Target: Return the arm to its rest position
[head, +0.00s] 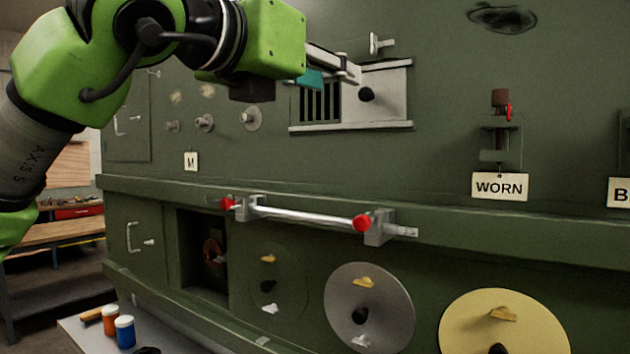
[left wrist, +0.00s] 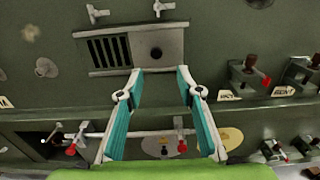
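My left arm, green with dark joints, comes in from the upper left in the head view. Its left gripper (head: 340,74) is in front of the green panel wall, by a vent with a pale sliding plate (head: 385,95). In the left wrist view the two teal-padded fingers of the left gripper (left wrist: 160,72) stand apart with nothing between them. The plate with its black knob also shows beyond the fingertips there (left wrist: 158,48). Whether the fingers touch the wall cannot be told. My right gripper is in neither view.
A metal bar with red-knobbed clamps (head: 310,216) runs along the ledge below. Round grey (head: 368,305) and yellow (head: 500,325) discs sit on the lower panel. A WORN sign (head: 500,187) is at the right. Orange and blue jars (head: 124,332) stand at lower left.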

